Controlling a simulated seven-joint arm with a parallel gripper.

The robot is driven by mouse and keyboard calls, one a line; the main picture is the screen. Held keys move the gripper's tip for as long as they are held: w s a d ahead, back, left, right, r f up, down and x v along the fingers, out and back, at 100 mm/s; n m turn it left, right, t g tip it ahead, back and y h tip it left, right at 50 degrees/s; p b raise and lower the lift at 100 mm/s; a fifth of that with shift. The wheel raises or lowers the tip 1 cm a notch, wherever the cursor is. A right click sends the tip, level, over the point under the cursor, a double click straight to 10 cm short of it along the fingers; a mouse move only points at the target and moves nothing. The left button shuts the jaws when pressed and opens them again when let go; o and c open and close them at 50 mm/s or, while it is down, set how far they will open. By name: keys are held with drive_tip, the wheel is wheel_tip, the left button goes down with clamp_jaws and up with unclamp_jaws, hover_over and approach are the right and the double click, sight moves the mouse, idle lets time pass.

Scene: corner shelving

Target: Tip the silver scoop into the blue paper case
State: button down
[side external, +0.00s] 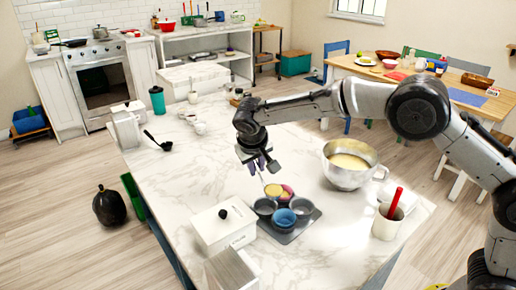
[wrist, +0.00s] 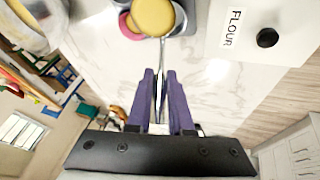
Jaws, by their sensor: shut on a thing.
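My gripper (side external: 258,165) is shut on the handle of the silver scoop (side external: 273,190), above the muffin tin. In the wrist view the purple fingers (wrist: 160,75) pinch the thin handle, and the scoop's bowl (wrist: 153,16) is full of yellow batter and looks level. The blue paper case (side external: 285,217) sits in the near cup of the dark muffin tin (side external: 286,238), and no batter shows in it. The scoop is over the far side of the tin, beside a pink case (side external: 288,190), which also shows in the wrist view (wrist: 128,25).
A metal bowl of batter (side external: 349,163) stands right of the tin. A white lidded box (side external: 222,228) stands close on the left; its FLOUR label shows in the wrist view (wrist: 235,28). A white cup with a red-handled tool (side external: 389,220) is at the right. Marble behind the tin is clear.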

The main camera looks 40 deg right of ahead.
sight(262, 180)
drive_tip(key=shift+m+t+y, duration=0.3)
drive_tip(key=shift+t+y, duration=0.5)
drive_tip(key=shift+s+d+f, duration=0.15)
drive_tip(key=shift+d+f, duration=0.05)
drive_tip(key=shift+f, duration=0.55)
drive_tip(key=shift+s+d+f, duration=0.1)
drive_tip(key=shift+d+f, duration=0.05)
drive_tip(key=shift+f, duration=0.55)
drive_tip(key=shift+s+d+f, duration=0.15)
drive_tip(key=shift+d+f, duration=0.05)
drive_tip(key=shift+f, duration=0.55)
drive_tip(key=s+d+f+m+t+y, duration=0.2)
drive_tip(key=s+d+m+t+y, duration=0.3)
drive_tip(key=s+d+t+y, duration=0.3)
drive_tip(key=shift+s+d+f+m+t+y, duration=0.35)
drive_tip(key=shift+d+t+y, duration=0.35)
drive_tip(key=shift+t, duration=1.7)
drive_tip(key=shift+w+r, duration=0.15)
